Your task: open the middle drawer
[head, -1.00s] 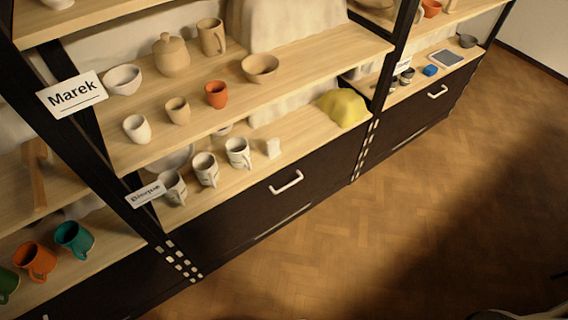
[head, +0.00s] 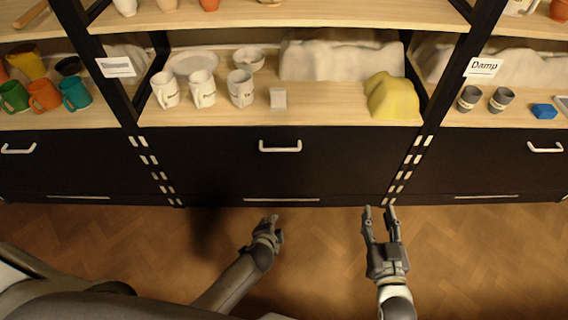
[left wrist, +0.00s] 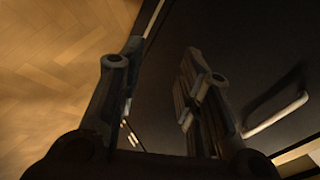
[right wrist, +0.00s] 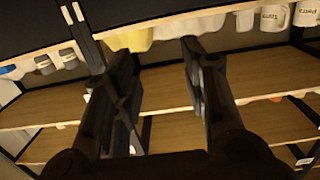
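The middle drawer (head: 220,165) has a wide black front, flush with its neighbours, so it looks closed. Its pale bar handle (head: 280,146) sits near the top of the front. My left gripper (head: 273,228) is below and in front of the drawer, apart from the handle. In the left wrist view its fingers (left wrist: 160,58) are spread and empty, with a pale handle (left wrist: 275,112) to their right. My right gripper (head: 379,212) is open and empty, low in front of the drawer's right end, away from the handle. Its spread fingers also show in the right wrist view (right wrist: 145,48).
The shelf above the drawer holds white mugs (head: 203,89), a small pale block (head: 278,99) and a yellow cloth-like heap (head: 393,97). Similar drawers stand left (head: 60,170) and right (head: 490,170). The wooden floor (head: 325,260) in front is clear.

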